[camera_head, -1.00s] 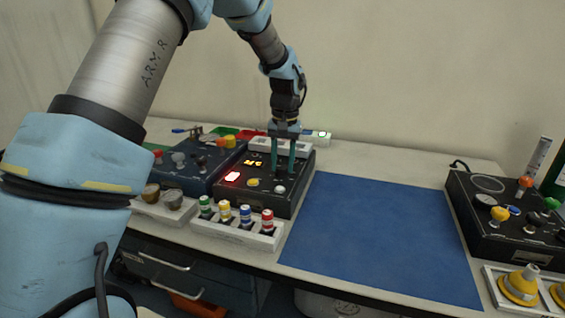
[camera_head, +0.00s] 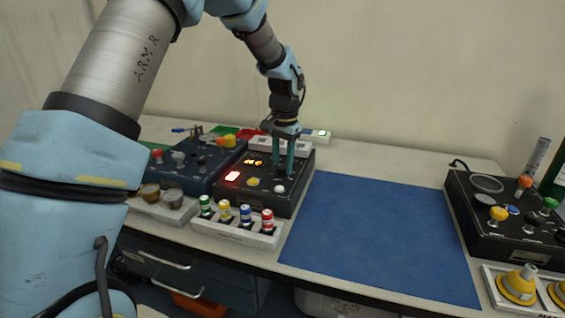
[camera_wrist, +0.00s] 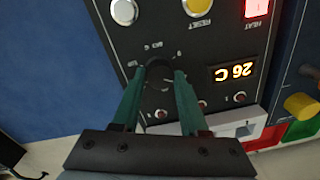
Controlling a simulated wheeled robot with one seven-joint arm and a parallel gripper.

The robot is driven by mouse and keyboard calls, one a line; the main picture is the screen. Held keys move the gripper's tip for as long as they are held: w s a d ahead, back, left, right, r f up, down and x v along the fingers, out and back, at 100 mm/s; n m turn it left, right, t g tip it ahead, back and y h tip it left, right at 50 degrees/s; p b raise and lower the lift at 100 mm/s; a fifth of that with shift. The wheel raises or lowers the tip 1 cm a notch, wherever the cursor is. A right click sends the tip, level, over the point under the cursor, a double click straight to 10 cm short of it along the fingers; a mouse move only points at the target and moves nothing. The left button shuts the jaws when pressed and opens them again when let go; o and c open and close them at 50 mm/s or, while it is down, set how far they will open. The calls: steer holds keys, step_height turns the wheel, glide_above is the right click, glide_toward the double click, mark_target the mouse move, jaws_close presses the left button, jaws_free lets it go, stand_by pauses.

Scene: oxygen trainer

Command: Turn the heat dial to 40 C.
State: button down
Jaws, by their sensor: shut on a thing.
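The heat dial (camera_wrist: 158,72) is a dark round knob on the black control box (camera_head: 251,203), mostly hidden behind my fingers in the head view. My gripper (camera_head: 284,172) points down over the box from above. In the wrist view my gripper (camera_wrist: 160,76) has its two green fingers on either side of the dial, shut on it. A lit red HEAT button (camera_wrist: 257,8), a yellow RESET button (camera_wrist: 198,7) and a white button (camera_wrist: 124,11) are on the same panel.
A rack of coloured bottles (camera_head: 205,229) stands in front of the box. A blue control box (camera_head: 190,165) is close on its left. A blue mat (camera_head: 380,235) lies clear to the right. Another black box (camera_head: 480,235) with knobs stands at far right.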

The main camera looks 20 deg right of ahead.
mark_target(284, 167)
steer(key=shift+c, duration=2.2)
jaws_free()
steer(key=shift+r, duration=0.1)
step_height(284, 167, up, 11)
steer(key=b, duration=0.2)
steer(key=shift+s+d+f, duration=0.15)
steer(key=shift+s+f, duration=0.05)
steer(key=a+f+n, duration=0.2)
steer(key=a+n, duration=0.1)
steer(key=a, duration=0.7)
steer(key=a+f+n, duration=0.2)
steer(key=a, duration=0.7)
steer(key=s+a+f+n, duration=0.2)
steer(key=s+a, duration=0.3)
steer(key=a, duration=0.4)
steer(key=s+a+f+n+t, duration=0.1)
steer(key=s+a+f+n, duration=0.2)
steer(key=a, duration=0.6)
steer(key=shift+s+n, duration=0.6)
steer(key=shift+s, duration=0.6)
